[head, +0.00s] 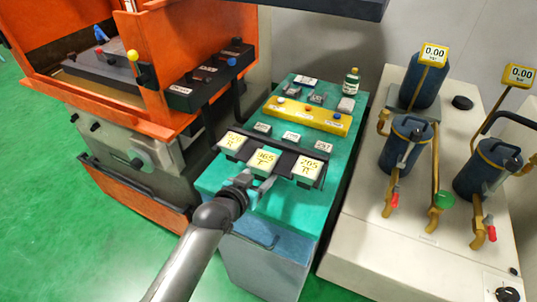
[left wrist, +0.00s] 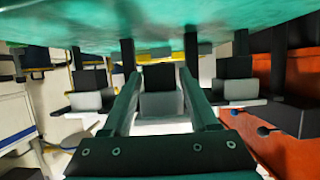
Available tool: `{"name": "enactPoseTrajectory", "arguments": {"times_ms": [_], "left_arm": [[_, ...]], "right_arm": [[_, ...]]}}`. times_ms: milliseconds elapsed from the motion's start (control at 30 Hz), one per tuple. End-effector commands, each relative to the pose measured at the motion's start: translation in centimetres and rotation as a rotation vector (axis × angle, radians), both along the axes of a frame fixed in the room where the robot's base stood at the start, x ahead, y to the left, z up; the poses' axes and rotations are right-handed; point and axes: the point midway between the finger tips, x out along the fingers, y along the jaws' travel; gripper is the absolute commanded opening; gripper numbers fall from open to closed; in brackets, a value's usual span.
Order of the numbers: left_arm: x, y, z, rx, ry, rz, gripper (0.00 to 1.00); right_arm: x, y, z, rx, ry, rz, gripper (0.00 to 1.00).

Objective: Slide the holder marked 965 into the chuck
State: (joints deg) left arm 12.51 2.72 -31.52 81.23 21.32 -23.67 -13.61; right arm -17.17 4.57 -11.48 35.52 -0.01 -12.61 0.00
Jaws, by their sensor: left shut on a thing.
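The holder marked 965 (head: 264,160) sits in the middle of the black rack at the front of the green-topped cabinet. My left gripper (head: 254,184) reaches it from the front and is shut on it. In the left wrist view the grey and black holder (left wrist: 160,104) lies between the two fingers of the gripper (left wrist: 160,80). The holder still appears to be at its place in the rack, in line with its neighbours. I cannot make out the chuck; the inside of the orange machine (head: 185,25) is only partly visible. My right gripper is not in view.
Holders stand close on both sides: one at left (head: 232,141) and one at right (head: 310,168). Behind are small labelled blocks and a yellow tray (head: 305,116). A black control panel (head: 210,75) juts from the machine. Blue canisters (head: 403,143) stand on the white bench at right.

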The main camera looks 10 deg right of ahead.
Motion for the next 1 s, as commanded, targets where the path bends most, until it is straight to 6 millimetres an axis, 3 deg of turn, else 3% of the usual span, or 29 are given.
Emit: {"name": "enactPoseTrajectory", "arguments": {"times_ms": [1000], "left_arm": [[-4.9, 3.6, 0.2, -0.002, -0.003, 0.001, 0.00]], "right_arm": [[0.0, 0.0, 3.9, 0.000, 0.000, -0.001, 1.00]]}}
